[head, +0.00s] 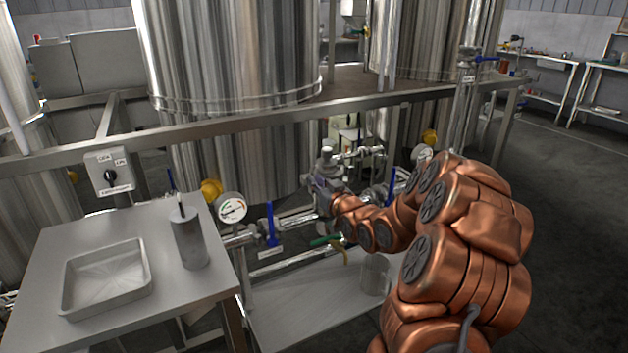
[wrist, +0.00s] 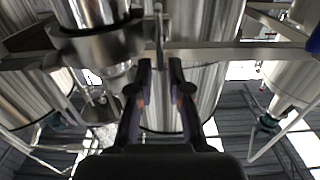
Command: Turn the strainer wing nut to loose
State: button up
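The metal strainer body (head: 327,165) sits in the pipework in front of the large tank in the head view. My gripper (head: 320,186) is close beside it, and its fingertips are small and partly hidden there. In the wrist view the two fingers of my gripper (wrist: 159,66) are apart with a gap between them. A thin upright metal piece (wrist: 158,28) stands just past the fingertips, in line with the gap; I cannot tell whether it is the wing nut or whether a finger touches it. A shiny metal cylinder with a collar (wrist: 98,42) is left of the fingers.
Blue-handled valves (head: 271,222) and a pressure gauge (head: 231,207) are left of my gripper. A green handle (head: 326,240) is below. A side table (head: 60,245) holds a tray (head: 107,278) and a grey canister (head: 188,238). A frame rail (head: 250,122) crosses above.

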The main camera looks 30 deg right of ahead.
jog(key=shift+w+d, duration=0.1)
jog(key=shift+w, duration=0.8)
jog(key=shift+c, duration=0.4)
grip_shut()
